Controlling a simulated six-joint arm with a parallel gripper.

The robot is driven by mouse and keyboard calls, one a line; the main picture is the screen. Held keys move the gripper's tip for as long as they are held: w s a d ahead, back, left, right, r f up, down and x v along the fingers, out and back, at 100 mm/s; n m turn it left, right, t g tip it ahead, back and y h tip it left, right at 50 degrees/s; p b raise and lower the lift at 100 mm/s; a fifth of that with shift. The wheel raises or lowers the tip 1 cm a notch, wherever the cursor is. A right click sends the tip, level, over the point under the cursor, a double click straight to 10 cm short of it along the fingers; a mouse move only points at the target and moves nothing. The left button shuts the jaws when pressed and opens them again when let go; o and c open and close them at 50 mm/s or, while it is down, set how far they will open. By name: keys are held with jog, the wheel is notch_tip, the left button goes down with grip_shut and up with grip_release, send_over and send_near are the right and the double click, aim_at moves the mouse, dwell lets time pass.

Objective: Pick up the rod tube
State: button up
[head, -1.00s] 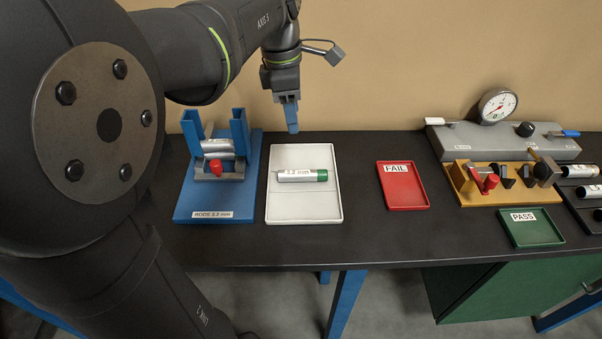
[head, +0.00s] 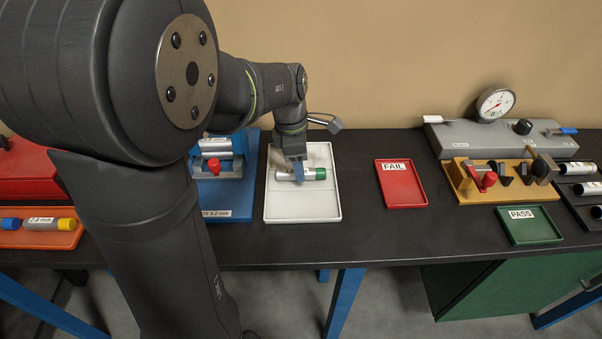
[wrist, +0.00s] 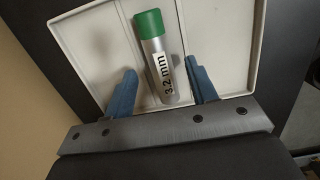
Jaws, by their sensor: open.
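The rod tube (head: 315,174) lies on its side on the white tray (head: 302,207). It is silver with a green cap and a white label. In the wrist view the rod tube (wrist: 157,60) reads "3.2 mm" and its green cap points away from my gripper (wrist: 163,88). The two blue fingers are spread, one on each side of the tube, with a gap on both sides. In the head view my gripper (head: 299,171) is low over the tube's middle and hides part of it. Whether the fingertips touch the tray is unclear.
A blue fixture (head: 237,205) stands left of the tray, partly behind my arm. An orange tray (head: 70,238) with another tube lies far left. A red FAIL tray (head: 402,190), a green PASS tray (head: 530,232) and a yellow fixture (head: 462,182) are to the right.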

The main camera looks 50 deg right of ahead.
notch_tip(320, 180, down, 2)
jog(key=shift+f, duration=0.1)
jog(key=shift+d, duration=0.1)
jog(key=c, duration=1.1)
